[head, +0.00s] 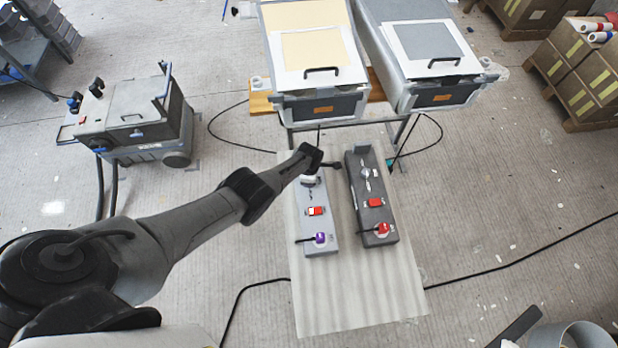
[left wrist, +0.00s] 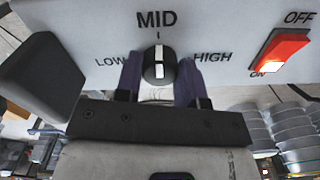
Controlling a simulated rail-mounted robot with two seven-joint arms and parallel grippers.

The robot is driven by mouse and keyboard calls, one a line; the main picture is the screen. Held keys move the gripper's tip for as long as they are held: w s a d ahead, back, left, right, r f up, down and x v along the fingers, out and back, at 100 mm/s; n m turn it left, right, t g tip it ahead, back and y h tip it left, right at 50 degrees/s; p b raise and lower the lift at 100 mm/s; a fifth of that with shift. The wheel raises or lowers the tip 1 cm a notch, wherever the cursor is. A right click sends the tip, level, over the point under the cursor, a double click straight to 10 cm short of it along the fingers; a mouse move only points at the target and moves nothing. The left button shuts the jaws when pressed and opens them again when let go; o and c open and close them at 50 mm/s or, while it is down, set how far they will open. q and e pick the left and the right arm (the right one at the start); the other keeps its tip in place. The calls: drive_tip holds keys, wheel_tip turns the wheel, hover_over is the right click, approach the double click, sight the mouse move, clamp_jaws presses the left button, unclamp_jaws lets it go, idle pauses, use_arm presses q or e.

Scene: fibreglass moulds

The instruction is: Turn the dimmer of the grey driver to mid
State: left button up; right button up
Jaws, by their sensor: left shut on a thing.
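The grey driver (head: 325,245) is the light grey box on the left of the bench, with a purple connector (head: 320,239) at its near end. Its panel (left wrist: 95,20) fills the top of the left wrist view, marked LOW, MID and HIGH. The black dimmer knob (left wrist: 158,66) has a white line that points up at the MID mark. My left gripper (left wrist: 159,82) is shut on the dimmer knob, one purple finger on each side. In the head view my left gripper (head: 312,178) is at the driver's far end and hides the knob. My right gripper is not in view.
A red rocker switch (left wrist: 280,50) sits right of the knob. A darker driver (head: 372,215) with a red connector stands to the right on the same bench (head: 350,305). Two mould units (head: 315,70) (head: 425,50) stand behind. Black cables cross the floor.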

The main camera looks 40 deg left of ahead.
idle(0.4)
use_arm(q)
drive_tip(key=o, duration=0.9)
drive_tip(key=shift+r+p, duration=0.45)
drive_tip(key=shift+r, duration=0.05)
wheel_tip(320, 180, up, 13)
drive_tip(key=p, duration=0.8)
drive_tip(key=shift+f, duration=0.1)
